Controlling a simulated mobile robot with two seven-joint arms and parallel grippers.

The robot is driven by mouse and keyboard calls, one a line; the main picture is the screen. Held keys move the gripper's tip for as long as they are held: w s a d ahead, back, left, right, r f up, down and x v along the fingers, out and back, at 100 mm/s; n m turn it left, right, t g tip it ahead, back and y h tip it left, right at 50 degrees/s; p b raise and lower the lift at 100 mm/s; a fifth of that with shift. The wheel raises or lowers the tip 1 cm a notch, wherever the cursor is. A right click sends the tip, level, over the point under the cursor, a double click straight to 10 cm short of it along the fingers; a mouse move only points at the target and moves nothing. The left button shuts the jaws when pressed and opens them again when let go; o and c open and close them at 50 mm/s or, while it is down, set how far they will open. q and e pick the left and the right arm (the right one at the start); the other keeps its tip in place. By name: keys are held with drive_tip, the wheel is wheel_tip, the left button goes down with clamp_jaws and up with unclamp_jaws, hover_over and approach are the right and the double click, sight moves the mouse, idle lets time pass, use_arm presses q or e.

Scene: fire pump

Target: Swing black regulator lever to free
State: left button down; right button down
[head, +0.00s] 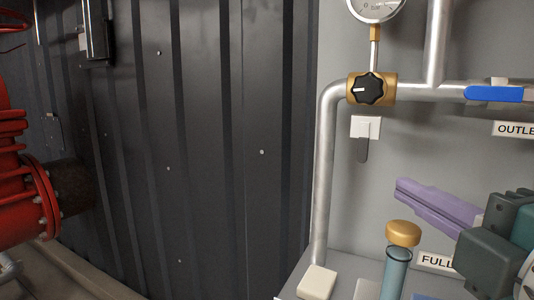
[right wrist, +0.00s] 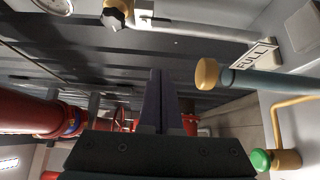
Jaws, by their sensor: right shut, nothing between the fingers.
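A black lobed knob (head: 369,88) with a white pointer mark sits on a brass body in the pipe under a gauge. Which of these is the regulator lever I cannot tell. My right gripper (head: 400,187), with purple fingers, is shut and empty. In the picture it lies below and right of the lever, apart from it. The right wrist view shows its shut fingers (right wrist: 160,72) and the brass regulator body (right wrist: 117,12) at the top. My left gripper is not in view.
A blue-handled valve (head: 495,93) is on the outlet pipe at right. A gold-capped teal cylinder (head: 397,270) stands below my right gripper, near the FULL label (head: 437,262). Red piping (head: 22,205) is at far left. The space before the dark ribbed wall (head: 210,150) looks clear.

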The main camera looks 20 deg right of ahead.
sight(363, 143)
drive_tip(key=shift+w+a, duration=0.1)
drive_tip(key=shift+w, duration=0.2)
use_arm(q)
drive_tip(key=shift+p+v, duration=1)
use_arm(e)
drive_tip(key=w+d, duration=0.3)
drive_tip(key=w, duration=0.5)
drive_tip(key=w+d, duration=0.3)
drive_tip(key=w, duration=0.4)
drive_tip(key=shift+w+d, duration=0.15)
drive_tip(key=shift+w, duration=0.2)
